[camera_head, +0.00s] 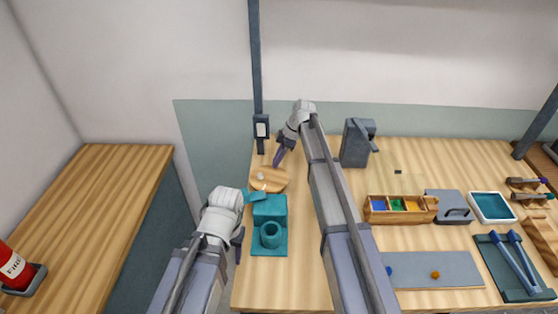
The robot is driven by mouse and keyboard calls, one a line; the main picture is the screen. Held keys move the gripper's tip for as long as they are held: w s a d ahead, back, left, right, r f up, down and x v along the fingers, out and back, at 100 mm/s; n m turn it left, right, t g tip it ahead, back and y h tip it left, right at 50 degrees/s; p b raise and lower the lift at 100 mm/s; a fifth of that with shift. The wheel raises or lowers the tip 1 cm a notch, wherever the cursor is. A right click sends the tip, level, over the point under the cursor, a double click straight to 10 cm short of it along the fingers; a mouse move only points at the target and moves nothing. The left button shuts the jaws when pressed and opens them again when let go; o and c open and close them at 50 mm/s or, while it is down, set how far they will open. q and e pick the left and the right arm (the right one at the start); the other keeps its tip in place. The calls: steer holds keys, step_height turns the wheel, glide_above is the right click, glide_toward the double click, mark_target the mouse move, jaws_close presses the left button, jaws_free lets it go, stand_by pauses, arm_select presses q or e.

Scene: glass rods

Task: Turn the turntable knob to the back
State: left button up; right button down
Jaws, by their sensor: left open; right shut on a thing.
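The turntable (270,186) is a round wooden disc on the table, behind the teal fixture. A small pale piece (260,176) shows on its left part. My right gripper (278,160) reaches down at the disc's back right edge, its dark fingers shut. What lies between the fingers is too small to see clearly; it appears to be the turntable knob, hidden by them. My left gripper (240,240) is open and empty, low beside the left side of the teal fixture (270,246).
A grey machine (356,142) stands right of my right arm. Further right are a wooden compartment box (401,217), a grey case (449,207), a teal-lined tray (491,207) and a grey board (436,270). A post with a small box (261,128) stands behind the turntable.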

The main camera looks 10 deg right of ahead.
steer(key=shift+w+a+n+g, duration=0.2)
steer(key=shift+a+n+g, duration=0.1)
steer(key=shift+n, duration=0.3)
stand_by(0.3)
steer(key=c, duration=0.8)
jaws_free()
steer(key=shift+r, duration=0.1)
steer(key=p+v, duration=0.7)
steer(key=shift+d+r, duration=0.15)
steer(key=shift+r, duration=0.15)
steer(key=shift+s, duration=0.1)
